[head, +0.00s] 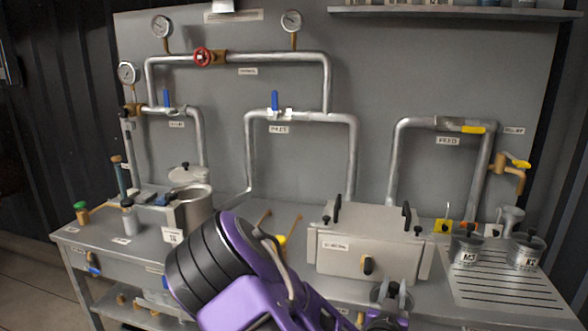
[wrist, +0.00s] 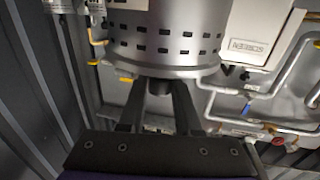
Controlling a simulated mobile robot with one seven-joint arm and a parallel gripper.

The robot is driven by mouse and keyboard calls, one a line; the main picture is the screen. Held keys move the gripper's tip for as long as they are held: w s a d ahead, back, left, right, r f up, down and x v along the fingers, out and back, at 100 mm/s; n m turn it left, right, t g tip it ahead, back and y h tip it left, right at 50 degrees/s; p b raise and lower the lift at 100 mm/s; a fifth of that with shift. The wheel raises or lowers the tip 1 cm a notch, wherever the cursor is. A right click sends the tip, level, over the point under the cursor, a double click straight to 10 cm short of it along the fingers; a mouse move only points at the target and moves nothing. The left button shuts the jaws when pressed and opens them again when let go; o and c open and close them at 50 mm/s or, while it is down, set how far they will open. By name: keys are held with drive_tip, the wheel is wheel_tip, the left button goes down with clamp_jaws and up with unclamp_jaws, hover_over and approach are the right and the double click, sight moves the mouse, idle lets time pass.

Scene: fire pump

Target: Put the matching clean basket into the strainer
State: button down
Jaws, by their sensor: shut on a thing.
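My gripper (wrist: 158,92) is shut on the short dark knob of a grey metal basket. The basket (wrist: 162,60) has rows of dark slots around its side and fills the top middle of the wrist view. No tag on it is readable. In the head view my arm crosses the lower middle, and I cannot make out the held basket there. An open round metal pot (head: 190,208), likely the strainer, stands on the left of the bench. It bears a white tag (head: 172,236) that seems to read T8. A round lid (head: 187,174) with a knob shows behind it.
Two more canisters, tagged M3 (head: 467,251) and something like K (head: 525,252), stand on the slatted drain board (head: 505,290) at right. A metal box (head: 365,250) with black handles stands mid-bench. Small bottles (head: 129,218) stand left of the pot. Pipes and valves cover the back panel.

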drive_tip(key=w+a+f+n+t+y, duration=0.1)
drive_tip(key=w+a+f+n+y, duration=0.1)
drive_tip(key=a+f+n+y, duration=0.3)
drive_tip(key=a+f+y, duration=0.1)
drive_tip(key=a+y, duration=0.1)
drive_tip(key=a, duration=0.1)
drive_tip(key=shift+w+a+t+y, duration=0.15)
drive_tip(key=shift+a+t+y, duration=0.15)
drive_tip(key=shift+a, duration=0.05)
drive_tip(key=shift+r, duration=0.15)
drive_tip(key=shift+r+p, duration=0.8)
drive_tip(key=shift+p, duration=0.05)
drive_tip(key=shift+a+f, duration=0.1)
drive_tip(key=shift+a, duration=0.05)
